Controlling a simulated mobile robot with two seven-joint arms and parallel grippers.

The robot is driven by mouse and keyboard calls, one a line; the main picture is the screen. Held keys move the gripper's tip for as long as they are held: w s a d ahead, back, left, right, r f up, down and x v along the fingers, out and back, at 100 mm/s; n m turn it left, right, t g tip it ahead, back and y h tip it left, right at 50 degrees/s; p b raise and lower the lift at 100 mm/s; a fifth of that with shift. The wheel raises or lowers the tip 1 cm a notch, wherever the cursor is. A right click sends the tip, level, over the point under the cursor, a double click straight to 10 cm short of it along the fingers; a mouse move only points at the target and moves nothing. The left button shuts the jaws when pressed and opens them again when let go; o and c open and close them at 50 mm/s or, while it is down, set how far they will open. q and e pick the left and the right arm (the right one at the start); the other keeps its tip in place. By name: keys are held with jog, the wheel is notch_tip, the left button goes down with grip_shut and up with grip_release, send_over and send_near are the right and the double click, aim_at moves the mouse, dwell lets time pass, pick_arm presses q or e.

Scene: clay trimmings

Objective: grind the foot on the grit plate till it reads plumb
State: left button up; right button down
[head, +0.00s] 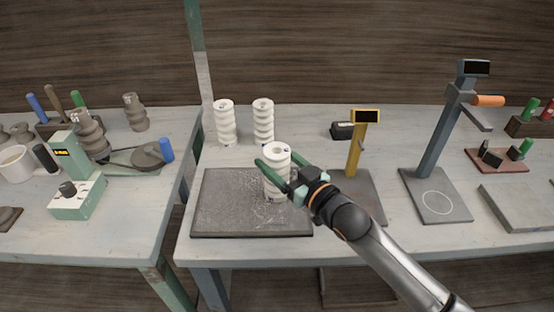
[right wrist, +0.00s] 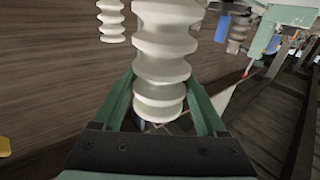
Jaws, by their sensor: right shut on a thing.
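A white ribbed insulator-like piece (head: 277,176) stands about upright over the dark grit plate (head: 215,218), near its right side. My right gripper (head: 280,164) is shut on it, with green fingers on either side. In the right wrist view the ribbed piece (right wrist: 165,60) sits between both fingers (right wrist: 160,103). Its foot is low at the plate; I cannot tell whether it touches. Pale dusty marks show on the plate. A yellow post gauge (head: 355,150) with a dark display stands just right of the plate; I can read nothing on it. My left gripper is out of view.
Two similar white pieces (head: 225,122) (head: 264,121) stand behind the plate. A small black block (head: 343,131) is near the gauge. A blue-grey stand (head: 437,145) with an orange handle is farther right. A gap separates the left bench (head: 125,235), which holds clay-coloured pieces.

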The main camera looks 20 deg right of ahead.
jog(key=shift+f+b, duration=0.35)
jog(key=shift+f, duration=0.2)
dwell(0.9)
jog(key=shift+a, duration=0.1)
jog(key=shift+w+a, duration=1.6)
jog(key=shift+a, duration=4.1)
jog(key=shift+s+d+p, duration=0.55)
jog(key=shift+d+p, duration=0.2)
jog(key=shift+d, duration=1.2)
jog(key=shift+s+d+p, duration=0.55)
jog(key=shift+d+p, duration=0.15)
jog(key=shift+d, duration=1.2)
jog(key=shift+s+d+p, duration=0.55)
jog(key=shift+d+p, duration=0.2)
jog(key=shift+d, duration=1.2)
jog(key=w+a, duration=0.1)
jog(key=a, duration=0.5)
jog(key=shift+w, duration=0.35)
